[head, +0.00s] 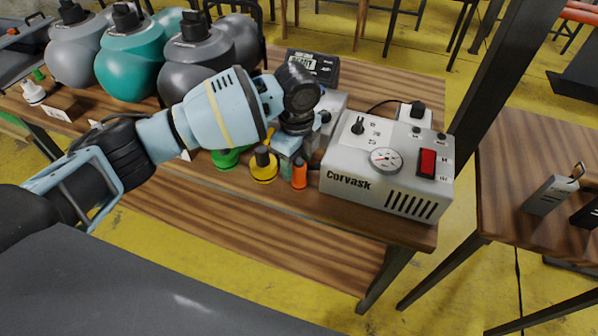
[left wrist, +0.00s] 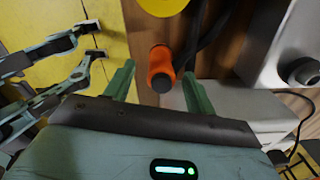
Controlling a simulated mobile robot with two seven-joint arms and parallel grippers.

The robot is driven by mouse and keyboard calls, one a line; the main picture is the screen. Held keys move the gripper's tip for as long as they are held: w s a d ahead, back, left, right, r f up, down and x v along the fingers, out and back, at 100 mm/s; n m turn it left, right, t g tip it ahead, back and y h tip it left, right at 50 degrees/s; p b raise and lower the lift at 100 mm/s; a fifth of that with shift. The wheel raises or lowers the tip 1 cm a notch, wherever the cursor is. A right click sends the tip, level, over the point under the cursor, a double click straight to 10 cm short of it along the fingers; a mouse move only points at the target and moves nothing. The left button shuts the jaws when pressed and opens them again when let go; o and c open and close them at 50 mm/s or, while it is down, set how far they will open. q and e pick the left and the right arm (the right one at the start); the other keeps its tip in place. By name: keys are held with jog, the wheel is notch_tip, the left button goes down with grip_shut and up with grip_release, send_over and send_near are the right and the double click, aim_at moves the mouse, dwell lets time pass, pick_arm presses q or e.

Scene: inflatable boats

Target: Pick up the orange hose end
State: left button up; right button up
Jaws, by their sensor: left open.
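The orange hose end (head: 299,175) stands near the front edge of the wooden table, just left of the white Corvask box. In the left wrist view the orange hose end (left wrist: 160,68) has a dark tip and lies between the fingertips, nearer the left one in the picture. My left gripper (head: 291,155) is above and beside it. In the left wrist view its two greenish fingers (left wrist: 158,78) are apart, with visible gaps to the orange piece. My right gripper does not show in the head view.
A yellow hose end (head: 264,168) and a green one (head: 228,158) stand to the left. The Corvask box (head: 385,165) is close on the right. Large grey and teal containers (head: 133,60) fill the table's left. The space in front of the table edge is open.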

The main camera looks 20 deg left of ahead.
aim_at(298, 172)
pick_arm(q)
notch_tip(298, 172, down, 4)
jog(key=shift+w+r, duration=0.1)
jog(key=shift+r, duration=0.05)
jog(key=shift+f, duration=0.25)
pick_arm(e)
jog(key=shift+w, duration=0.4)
pick_arm(q)
jog(key=c, duration=1)
jog(key=shift+c, duration=0.2)
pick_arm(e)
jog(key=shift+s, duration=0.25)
pick_arm(q)
jog(key=shift+r, duration=0.15)
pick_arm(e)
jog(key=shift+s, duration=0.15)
